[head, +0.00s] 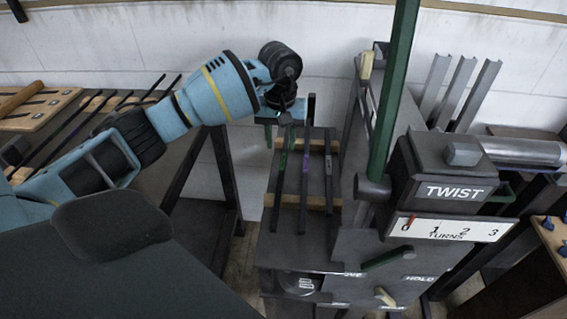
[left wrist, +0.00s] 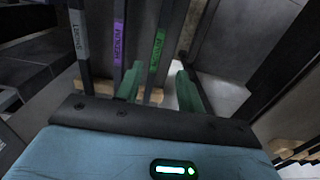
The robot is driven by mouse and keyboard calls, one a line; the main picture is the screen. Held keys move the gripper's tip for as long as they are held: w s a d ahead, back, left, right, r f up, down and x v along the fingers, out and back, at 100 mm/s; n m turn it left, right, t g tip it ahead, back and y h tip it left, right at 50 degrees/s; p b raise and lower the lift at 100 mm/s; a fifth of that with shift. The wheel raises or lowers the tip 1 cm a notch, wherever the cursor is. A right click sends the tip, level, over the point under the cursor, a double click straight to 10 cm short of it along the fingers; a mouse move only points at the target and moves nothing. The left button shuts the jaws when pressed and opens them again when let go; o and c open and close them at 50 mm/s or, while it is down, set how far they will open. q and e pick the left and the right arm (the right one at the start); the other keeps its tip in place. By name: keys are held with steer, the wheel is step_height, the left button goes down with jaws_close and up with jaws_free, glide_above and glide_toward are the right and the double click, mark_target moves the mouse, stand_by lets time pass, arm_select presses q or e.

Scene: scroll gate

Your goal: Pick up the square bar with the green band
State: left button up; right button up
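The square bar with the green band (head: 281,165) lies leftmost of three dark bars on a rack beside the machine. In the left wrist view its green band (left wrist: 157,50) shows in line with the gap between my fingers. My left gripper (head: 284,117) is over the far end of this bar, pointing down. In the left wrist view its two green fingers (left wrist: 160,88) are apart, one on each side of the bar. I cannot tell whether they touch it. My right gripper is not in view.
A purple-banded bar (head: 305,168) and a grey-labelled bar (head: 329,165) lie close to the right on wooden supports. The TWIST machine (head: 440,185) with a tall green post (head: 393,90) stands right of the rack. A bench with rods (head: 75,125) is at left.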

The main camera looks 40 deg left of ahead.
mark_target(283, 161)
arm_select(q)
steer(key=shift+s+d+f+p, duration=0.1)
steer(key=shift+d+f+p, duration=0.1)
steer(key=shift+f, duration=1.1)
steer(key=shift+d+f+p, duration=0.1)
steer(key=shift+d+f, duration=0.1)
steer(key=shift+f, duration=1.1)
steer(key=shift+c, duration=0.2)
jaws_close()
steer(key=shift+r, duration=0.1)
